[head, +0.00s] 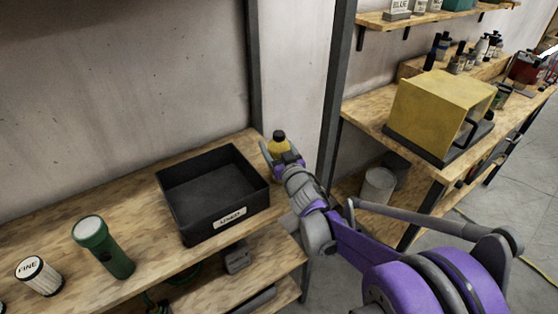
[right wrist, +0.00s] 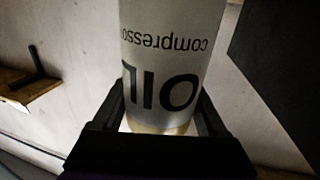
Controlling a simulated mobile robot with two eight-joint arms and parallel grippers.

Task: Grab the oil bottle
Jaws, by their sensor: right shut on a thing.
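The oil bottle is yellow with a black cap (head: 279,136) and stands out above my right gripper in the head view, near the right end of the wooden shelf. My right gripper (head: 284,161) is shut around it, and its fingers hide the lower part of the bottle. In the right wrist view the oil bottle (right wrist: 170,55) fills the middle, with upside-down "OIL" and "compresso" lettering on a pale label. The two dark fingers (right wrist: 160,115) lie on either side of it. I cannot tell whether its base touches the shelf. My left gripper is not in view.
A black labelled bin (head: 187,222) stands just left of the bottle. A green flashlight (head: 103,247) and a white "FINE" filter (head: 39,276) stand further left on the shelf. A dark upright post (head: 333,95) and a yellow box (head: 425,112) are to the right.

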